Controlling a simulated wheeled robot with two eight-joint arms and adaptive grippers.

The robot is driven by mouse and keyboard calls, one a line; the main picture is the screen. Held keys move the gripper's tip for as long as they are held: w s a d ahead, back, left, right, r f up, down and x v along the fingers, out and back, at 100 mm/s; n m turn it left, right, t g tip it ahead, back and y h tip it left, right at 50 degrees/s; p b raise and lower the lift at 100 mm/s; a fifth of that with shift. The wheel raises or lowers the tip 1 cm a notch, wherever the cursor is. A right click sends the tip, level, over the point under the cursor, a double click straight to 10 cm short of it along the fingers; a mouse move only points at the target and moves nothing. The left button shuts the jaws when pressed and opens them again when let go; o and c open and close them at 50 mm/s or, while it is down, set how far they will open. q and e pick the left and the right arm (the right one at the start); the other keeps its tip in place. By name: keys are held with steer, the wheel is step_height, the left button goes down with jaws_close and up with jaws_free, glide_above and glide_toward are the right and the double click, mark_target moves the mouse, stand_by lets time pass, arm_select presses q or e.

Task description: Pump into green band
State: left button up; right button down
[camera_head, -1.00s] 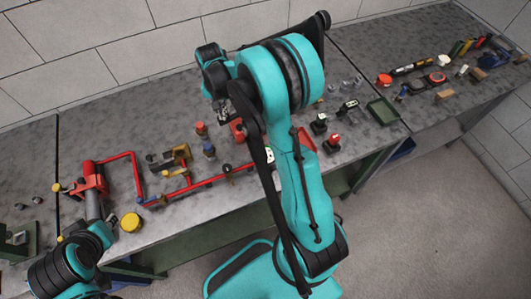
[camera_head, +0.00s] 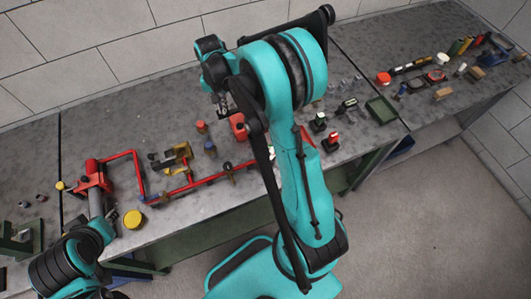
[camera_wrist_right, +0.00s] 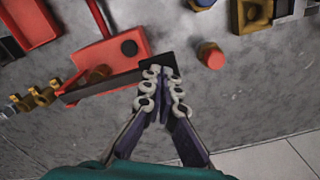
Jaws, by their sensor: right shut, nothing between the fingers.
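A red pump body (camera_head: 92,176) with a grey cylinder (camera_head: 96,204) stands at the left of the bench. Red pipe (camera_head: 195,184) runs from it to the right, past brass valve parts (camera_head: 180,155). No green band can be made out in either view. My right gripper (camera_head: 222,108) is over the back of the bench. Touching or apart, I cannot tell.
A red-topped cylinder (camera_wrist_right: 210,56) stands right of the fingertips in the wrist view. A yellow round cap (camera_head: 133,219) lies near the bench's front edge. A green tray (camera_head: 381,109) and small tools are to the right. My right arm hides the bench's middle.

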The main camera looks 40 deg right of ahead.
steer(key=shift+f+b, duration=2.1)
steer(key=shift+f, duration=0.65)
steer(key=shift+r+p, duration=1.95)
steer(key=shift+r, duration=0.95)
steer(key=shift+f, duration=0.15)
step_height(320, 180, down, 5)
steer(key=b, duration=0.4)
steer(key=shift+f, duration=0.15)
steer(key=shift+r+p, duration=1.6)
steer(key=shift+r, duration=1.15)
